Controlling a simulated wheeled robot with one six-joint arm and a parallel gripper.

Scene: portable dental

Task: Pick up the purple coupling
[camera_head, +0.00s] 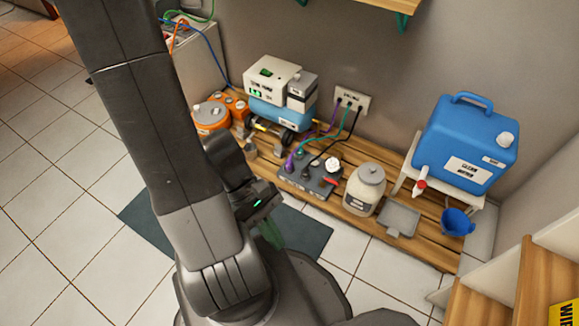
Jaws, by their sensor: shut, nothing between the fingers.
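The purple coupling (289,164) stands on the left part of a dark grey manifold block (318,187) on the low wooden slatted platform. A purple line runs from near it up to the wall plate. A green coupling (299,153) and a dark one (306,172) are close beside it, and a red-and-white knob (331,166) sits to the right. My gripper (270,238) is shut and empty. It points down, in front of and below the block in the picture, clear of the purple coupling. My arm partly hides the gripper.
A cream-and-blue machine (278,92) and orange units (212,115) are behind left. A lidded jar (365,188), a grey tray (399,219), a blue tank (466,142) on a white stand and a blue cup (457,222) are right. A dark mat (303,231) lies in front.

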